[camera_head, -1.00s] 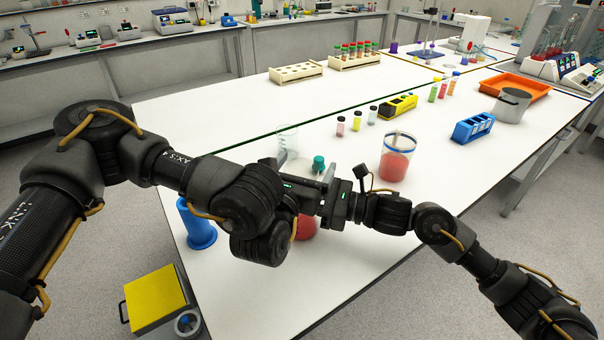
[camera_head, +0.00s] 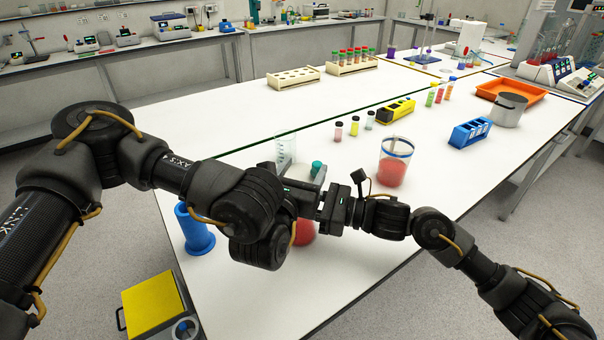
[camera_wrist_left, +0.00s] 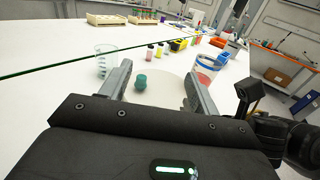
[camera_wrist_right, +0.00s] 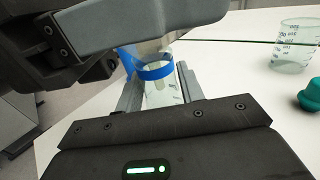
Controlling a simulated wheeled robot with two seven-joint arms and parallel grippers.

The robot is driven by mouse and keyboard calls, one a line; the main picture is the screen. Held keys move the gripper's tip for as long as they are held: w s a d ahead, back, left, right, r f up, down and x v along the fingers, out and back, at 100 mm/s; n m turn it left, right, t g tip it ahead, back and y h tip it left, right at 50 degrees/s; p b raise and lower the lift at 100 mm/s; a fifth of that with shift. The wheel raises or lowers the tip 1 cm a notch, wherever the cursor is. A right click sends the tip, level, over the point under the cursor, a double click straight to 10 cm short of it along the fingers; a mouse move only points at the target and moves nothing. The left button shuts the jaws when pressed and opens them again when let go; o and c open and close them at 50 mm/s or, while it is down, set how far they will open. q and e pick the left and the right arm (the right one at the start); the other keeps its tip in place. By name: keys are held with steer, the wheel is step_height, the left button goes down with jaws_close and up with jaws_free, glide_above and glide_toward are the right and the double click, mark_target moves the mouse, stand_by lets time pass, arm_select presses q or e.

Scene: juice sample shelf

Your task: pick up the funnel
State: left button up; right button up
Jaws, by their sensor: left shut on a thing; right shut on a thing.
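The clear funnel shows as a pale see-through disc (camera_wrist_left: 163,90) between the fingers of my left gripper (camera_wrist_left: 158,82), which is shut on it. Its see-through wall also shows in the right wrist view (camera_wrist_right: 150,48), under the left finger. My right gripper (camera_wrist_right: 157,80) is shut on a clear vessel with marks (camera_wrist_right: 163,94) and a blue band, just below the funnel. Whether funnel and vessel touch is unclear. In the head view, the red contents of a round vessel (camera_head: 303,232) show below the grippers; the arms hide most of it.
A beaker with red contents (camera_head: 392,172) stands to the right. A graduated beaker (camera_head: 285,150) and a teal stopper (camera_head: 316,170) are just behind the grippers. A blue cylinder (camera_head: 194,230) stands left. The front right of the white table is clear.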

arm_select(q)
steer(key=shift+r, duration=0.1)
steer(key=shift+r, duration=3.7)
steer(key=shift+s+d+r, duration=0.1)
steer(key=shift+r, duration=0.9)
steer(key=shift+r, duration=0.15)
arm_select(e)
steer(key=o, duration=1.2)
steer(key=shift+d, duration=0.1)
